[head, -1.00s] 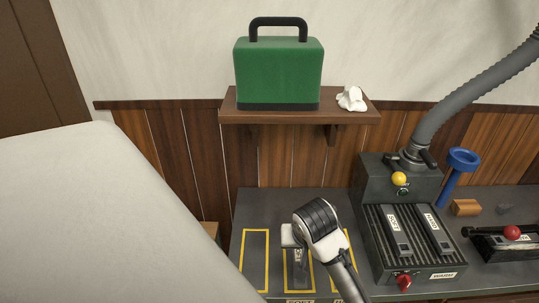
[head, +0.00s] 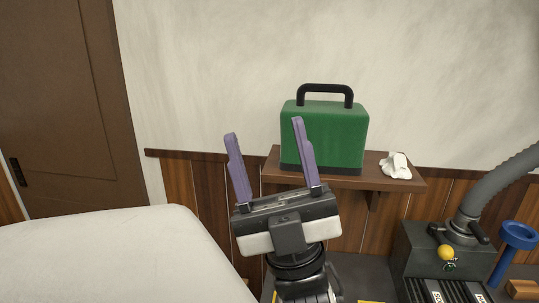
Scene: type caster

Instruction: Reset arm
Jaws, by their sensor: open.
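My gripper (head: 268,150) is in the middle of the head view, pointing up with its two purple fingers spread apart. It is open and nothing is between the fingers. The right finger overlaps the left edge of a green case (head: 335,135) with a black handle in the picture. I cannot tell the depth between them, and no contact is clear.
The green case stands on a brown wall shelf (head: 390,180), beside a crumpled white thing (head: 397,166). A dark machine (head: 420,255) with a yellow knob (head: 446,252), a grey hose (head: 500,180) and a blue funnel-like thing (head: 518,237) are at lower right. A brown door (head: 70,100) is at left.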

